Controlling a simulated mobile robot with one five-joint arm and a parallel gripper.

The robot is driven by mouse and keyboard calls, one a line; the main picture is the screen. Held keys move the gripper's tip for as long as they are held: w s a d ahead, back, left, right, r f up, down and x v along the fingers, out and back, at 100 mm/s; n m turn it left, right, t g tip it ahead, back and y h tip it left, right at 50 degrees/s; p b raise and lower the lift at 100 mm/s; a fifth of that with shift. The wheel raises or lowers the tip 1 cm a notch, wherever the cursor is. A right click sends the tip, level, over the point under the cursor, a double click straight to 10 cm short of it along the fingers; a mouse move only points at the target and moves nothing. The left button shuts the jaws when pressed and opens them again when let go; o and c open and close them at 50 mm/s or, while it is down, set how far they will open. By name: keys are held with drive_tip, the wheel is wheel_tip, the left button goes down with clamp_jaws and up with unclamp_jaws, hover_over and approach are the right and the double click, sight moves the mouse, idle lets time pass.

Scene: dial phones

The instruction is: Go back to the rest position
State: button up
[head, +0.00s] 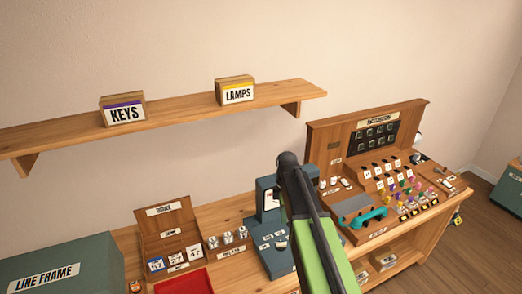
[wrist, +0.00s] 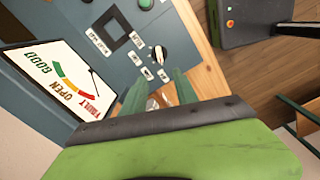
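My gripper (wrist: 160,82) shows in the wrist view as two green fingers standing apart, with no object clearly held between them. It hangs over the front edge of a blue-grey tester box (wrist: 85,18). The tester carries a meter (wrist: 58,68) marked GOOD, OPEN and FAULT, a black square socket (wrist: 117,39) and a black-and-white knob (wrist: 158,55). In the head view my green arm (head: 318,235) rises in front of the tester (head: 268,237) and hides part of it. The gripper itself cannot be made out there.
A wooden bench (head: 232,208) holds a DIODE-like labelled box (head: 165,225), a red tray (head: 185,281) and a switchboard (head: 375,150) with a teal handset (head: 368,217). A LINE FRAME box (head: 70,265) stands at left. A wall shelf (head: 180,118) runs above. Air above the bench's left half is clear.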

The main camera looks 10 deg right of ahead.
drive_tip(key=s+f+m+b, duration=0.4)
drive_tip(key=s+m, duration=0.3)
drive_tip(key=m, duration=0.1)
drive_tip(key=s+f+m+b, duration=0.5)
drive_tip(key=s+m, duration=0.2)
drive_tip(key=m, duration=0.2)
drive_tip(key=shift+s, duration=0.4)
drive_tip(key=shift+a, duration=0.1)
